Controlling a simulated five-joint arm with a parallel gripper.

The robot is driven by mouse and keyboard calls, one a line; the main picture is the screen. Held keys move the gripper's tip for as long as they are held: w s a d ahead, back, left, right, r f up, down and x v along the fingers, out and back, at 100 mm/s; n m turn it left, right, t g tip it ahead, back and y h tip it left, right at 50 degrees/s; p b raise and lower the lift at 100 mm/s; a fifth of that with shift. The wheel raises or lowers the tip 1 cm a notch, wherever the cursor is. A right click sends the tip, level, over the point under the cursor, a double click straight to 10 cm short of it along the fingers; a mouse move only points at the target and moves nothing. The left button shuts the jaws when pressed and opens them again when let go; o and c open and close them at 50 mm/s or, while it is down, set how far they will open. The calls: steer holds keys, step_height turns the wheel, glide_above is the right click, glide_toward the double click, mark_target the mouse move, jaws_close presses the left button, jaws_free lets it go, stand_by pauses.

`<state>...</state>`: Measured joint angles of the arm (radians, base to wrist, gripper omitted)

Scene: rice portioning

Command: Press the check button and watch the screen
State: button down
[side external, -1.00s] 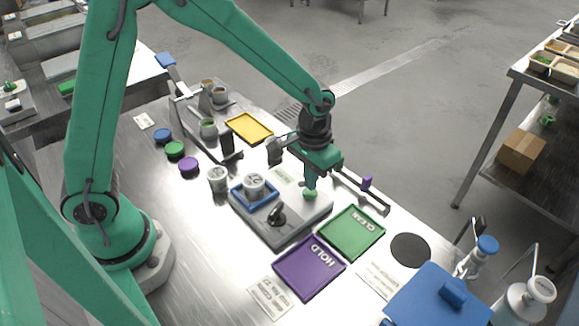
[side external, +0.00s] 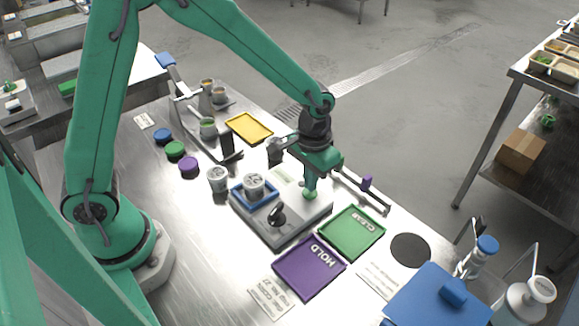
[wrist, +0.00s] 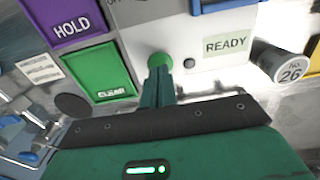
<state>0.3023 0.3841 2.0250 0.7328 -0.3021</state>
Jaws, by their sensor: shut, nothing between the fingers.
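The grey check machine (side external: 290,222) stands on the steel table, with a white cup (side external: 254,183) in its blue holder (side external: 237,196). Its round green check button (wrist: 160,62) shows in the wrist view; it also shows in the side view (side external: 310,195). The small screen (wrist: 227,45) beside it reads READY. My gripper (wrist: 159,74) is shut and empty, pointing down with its tips right at the button. I cannot tell whether they touch or press it. A black lever (side external: 277,213) sits on the machine's front.
The purple HOLD tray (side external: 300,285) and green CLEAR tray (side external: 345,252) lie beside the machine. A cup (side external: 217,180) stands on its left; a cup marked No. 26 (wrist: 285,60) stands past the screen. A yellow tray (side external: 250,128) lies farther back.

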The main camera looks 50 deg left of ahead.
steer(key=shift+f, duration=0.9)
steer(key=shift+r, duration=3.05)
steer(key=shift+s+a+r, duration=0.15)
steer(key=shift+a+r, duration=0.1)
steer(key=shift+r, duration=0.25)
steer(key=s+a+r+t, duration=0.5)
steer(key=s+a+r, duration=0.6)
steer(key=s+r, duration=0.2)
steer(key=s, duration=0.2)
steer(key=shift+s+a+r+t, duration=0.25)
steer(key=shift+s+r+t, duration=0.05)
steer(key=shift+s, duration=0.1)
